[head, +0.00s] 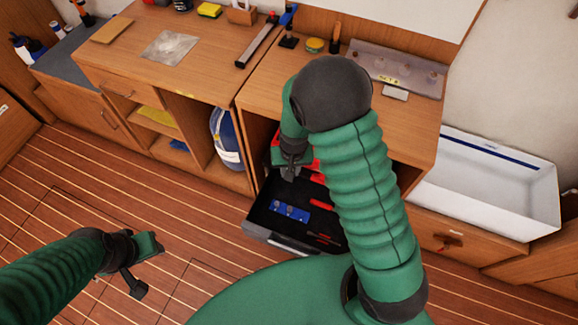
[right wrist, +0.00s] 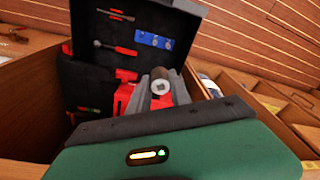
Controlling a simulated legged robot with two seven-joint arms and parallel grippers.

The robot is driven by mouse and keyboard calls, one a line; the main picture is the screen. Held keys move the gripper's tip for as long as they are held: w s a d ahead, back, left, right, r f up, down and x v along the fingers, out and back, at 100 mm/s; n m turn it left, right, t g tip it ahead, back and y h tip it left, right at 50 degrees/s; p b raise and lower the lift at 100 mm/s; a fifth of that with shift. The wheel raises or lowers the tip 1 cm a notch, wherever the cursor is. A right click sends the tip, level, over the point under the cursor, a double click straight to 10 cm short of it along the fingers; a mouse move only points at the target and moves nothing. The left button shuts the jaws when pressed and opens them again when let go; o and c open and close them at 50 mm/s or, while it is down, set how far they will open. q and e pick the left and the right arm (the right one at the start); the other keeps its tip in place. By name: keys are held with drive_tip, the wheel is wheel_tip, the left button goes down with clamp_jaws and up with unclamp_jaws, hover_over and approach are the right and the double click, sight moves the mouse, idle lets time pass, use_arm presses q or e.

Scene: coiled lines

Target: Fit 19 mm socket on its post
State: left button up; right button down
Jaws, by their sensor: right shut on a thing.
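My right gripper (head: 293,168) reaches down over the open black tool case (head: 262,222). In the right wrist view the right gripper (right wrist: 161,82) is shut on a small metal socket (right wrist: 160,87) with a square hole facing the camera. A blue rail (head: 290,212) lies in the case, apart from the held socket, with small grey pieces on it. The rail also shows in the right wrist view (right wrist: 152,40); its posts are too small to tell apart. My left gripper (head: 147,265) is open and empty above the floor at the lower left.
Red-handled tools (head: 322,203) lie in the case near the rail. The wooden workbench (head: 270,85) stands behind, with a blue bottle (head: 226,138) in its open cubby. A white sink (head: 500,195) is at the right. The plank floor at the left is clear.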

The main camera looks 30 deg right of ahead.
drive_tip(key=d+f+m+b, duration=0.1)
drive_tip(key=f+b, duration=0.4)
drive_tip(key=f, duration=0.5)
drive_tip(key=s+d+f+m+b, duration=0.1)
drive_tip(key=f+b, duration=0.4)
drive_tip(key=f, duration=0.6)
drive_tip(key=s+d+f+m+h+b, duration=0.1)
drive_tip(key=d+f+m+b, duration=0.2)
drive_tip(key=f+b, duration=0.3)
wheel_tip(320, 180, down, 5)
drive_tip(key=shift+d+r+m, duration=0.1)
drive_tip(key=shift+m, duration=0.3)
wheel_tip(320, 180, down, 4)
drive_tip(key=b, duration=0.4)
drive_tip(key=shift+f+b, duration=0.55)
drive_tip(key=shift+f, duration=0.3)
drive_tip(key=shift+r, duration=0.1)
drive_tip(key=shift+p, duration=0.45)
